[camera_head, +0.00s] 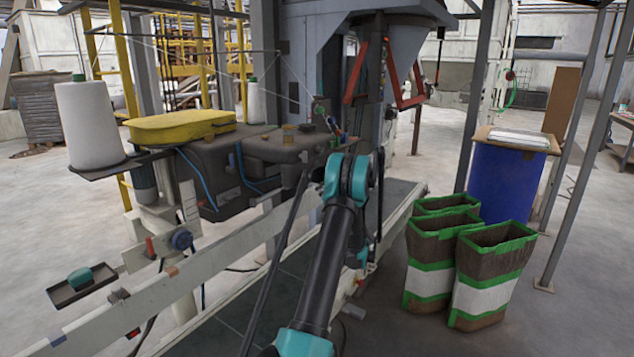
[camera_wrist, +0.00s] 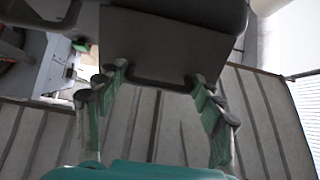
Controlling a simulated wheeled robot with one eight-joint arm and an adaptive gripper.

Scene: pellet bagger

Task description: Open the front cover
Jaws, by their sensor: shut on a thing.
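The sewing head, a dark grey machine body (camera_head: 215,160), stands above the conveyor in the head view. In the wrist view its front cover (camera_wrist: 165,50) shows as a flat dark grey panel at top centre, with a thin bar handle (camera_wrist: 165,83) along its lower edge. My gripper (camera_wrist: 155,78) has its two teal-padded fingers at the left and right sides of this lower edge, shut on the cover. The exact contact of the fingertips is hard to make out. In the head view my arm hides the gripper. The cover looks closed or nearly so; I cannot tell exactly.
A yellow case (camera_head: 180,126) lies on the machine, with a white thread cone (camera_head: 90,125) at its left. The conveyor rail (camera_head: 165,298) runs below. Several open brown sacks (camera_head: 490,262) and a blue drum (camera_head: 503,180) stand at right. Open floor lies further right.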

